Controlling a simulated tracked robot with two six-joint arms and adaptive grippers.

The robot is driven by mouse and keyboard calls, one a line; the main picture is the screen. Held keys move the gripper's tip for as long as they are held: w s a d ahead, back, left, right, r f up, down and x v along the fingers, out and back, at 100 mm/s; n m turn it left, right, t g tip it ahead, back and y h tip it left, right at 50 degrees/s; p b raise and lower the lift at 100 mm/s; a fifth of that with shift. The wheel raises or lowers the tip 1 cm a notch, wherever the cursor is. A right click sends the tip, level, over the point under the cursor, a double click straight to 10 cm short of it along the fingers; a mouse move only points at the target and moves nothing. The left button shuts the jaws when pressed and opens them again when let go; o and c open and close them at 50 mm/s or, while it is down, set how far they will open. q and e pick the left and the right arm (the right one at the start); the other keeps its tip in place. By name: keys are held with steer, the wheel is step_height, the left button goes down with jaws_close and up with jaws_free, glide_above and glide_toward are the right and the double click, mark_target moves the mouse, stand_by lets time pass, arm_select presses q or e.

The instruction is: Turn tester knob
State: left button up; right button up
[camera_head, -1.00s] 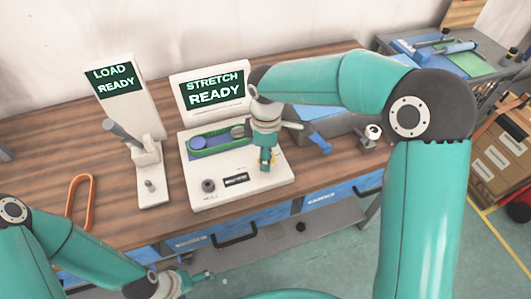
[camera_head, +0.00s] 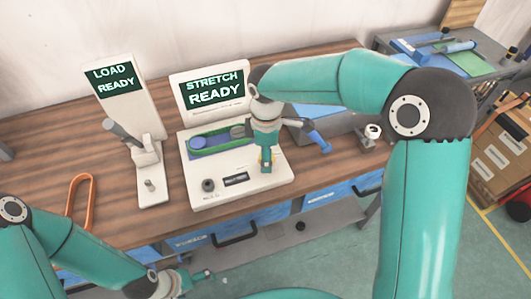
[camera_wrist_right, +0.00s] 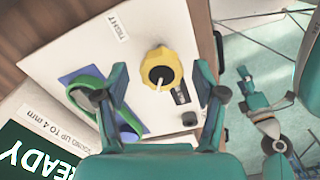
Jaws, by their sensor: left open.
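The white stretch tester (camera_head: 205,140) stands on the bench, its screen (camera_head: 213,91) reading "STRETCH READY". Its yellow knob (camera_wrist_right: 160,68) with a pale pointer shows clearly in the right wrist view; in the head view my right gripper mostly hides it. My right gripper (camera_head: 265,165) points down over the knob. In the right wrist view its two fingers (camera_wrist_right: 160,88) are apart, one on each side of the knob in the picture; I see no contact. My left gripper (camera_head: 200,277) is open and empty, low in front of the bench.
A green belt (camera_head: 215,140) lies around pulleys on the tester. A black knob (camera_head: 208,185) sits at its front left. A load stand (camera_head: 153,190) with a "LOAD READY" screen is to its left, beside an orange loop (camera_head: 80,200). A blue-handled thing (camera_head: 319,142) is near my right gripper.

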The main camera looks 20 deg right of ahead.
step_height(320, 180, up, 12)
stand_by(0.7)
steer(key=shift+f, duration=0.1)
stand_by(0.3)
